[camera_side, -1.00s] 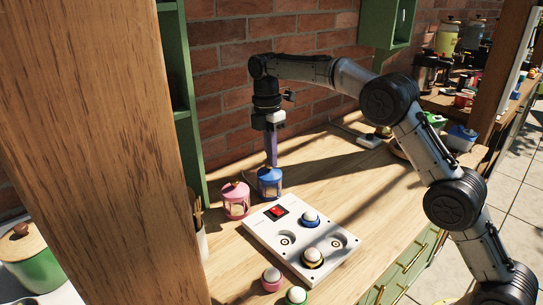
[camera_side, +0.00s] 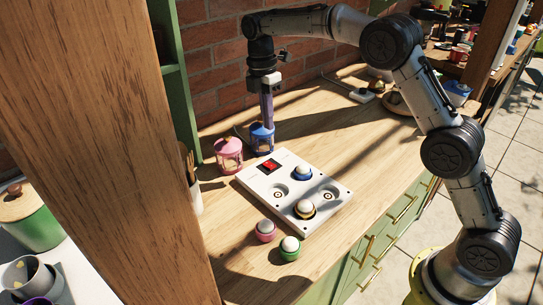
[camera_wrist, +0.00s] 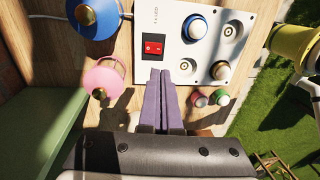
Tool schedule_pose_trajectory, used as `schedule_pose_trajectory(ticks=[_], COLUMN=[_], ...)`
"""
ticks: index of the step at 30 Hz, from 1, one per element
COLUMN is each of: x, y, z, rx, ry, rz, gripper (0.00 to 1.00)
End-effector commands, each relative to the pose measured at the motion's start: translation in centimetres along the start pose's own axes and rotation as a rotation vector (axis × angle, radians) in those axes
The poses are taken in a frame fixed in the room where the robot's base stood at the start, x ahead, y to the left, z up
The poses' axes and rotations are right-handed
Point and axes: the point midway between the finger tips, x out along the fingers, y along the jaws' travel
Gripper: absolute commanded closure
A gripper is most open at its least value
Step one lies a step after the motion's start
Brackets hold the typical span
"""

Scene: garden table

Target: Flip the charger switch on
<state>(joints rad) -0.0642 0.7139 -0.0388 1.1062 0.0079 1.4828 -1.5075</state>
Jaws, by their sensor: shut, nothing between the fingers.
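The charger (camera_side: 310,208) is a flat white panel lying on the wooden counter. Its red rocker switch (camera_side: 268,165) sits in a black frame near the panel's back left corner; it also shows in the wrist view (camera_wrist: 154,46). I cannot tell which way the rocker is pressed. My gripper (camera_side: 268,128) points down, with its purple fingers together and empty, appearing beside the blue lantern in the side view. In the wrist view my fingertips (camera_wrist: 160,72) appear just below the switch, apart from it.
A blue lantern (camera_side: 261,140) and a pink lantern (camera_side: 229,155) stand behind the panel. Blue-ringed (camera_side: 301,176) and yellow-ringed (camera_side: 305,209) white-topped pieces sit on the panel, beside two empty round sockets. Pink (camera_side: 265,230) and green (camera_side: 289,248) pieces stand in front.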

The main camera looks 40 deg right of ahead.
Motion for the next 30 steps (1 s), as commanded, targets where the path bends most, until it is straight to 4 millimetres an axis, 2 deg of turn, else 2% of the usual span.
schedule_pose_trajectory(ticks=[9, 15, 21, 30], x=[6.4, 9.7, 11.4, 11.8], y=[-0.1, -0.1, 0.0, 0.0], z=[0.0, 0.0, 0.0, 0.0], rx=[0.000, -0.001, -0.001, 0.000], ry=[0.000, 0.000, 0.000, 0.000], rz=[-0.004, -0.003, -0.001, 0.000], gripper=[1.00, 1.00, 1.00, 1.00])
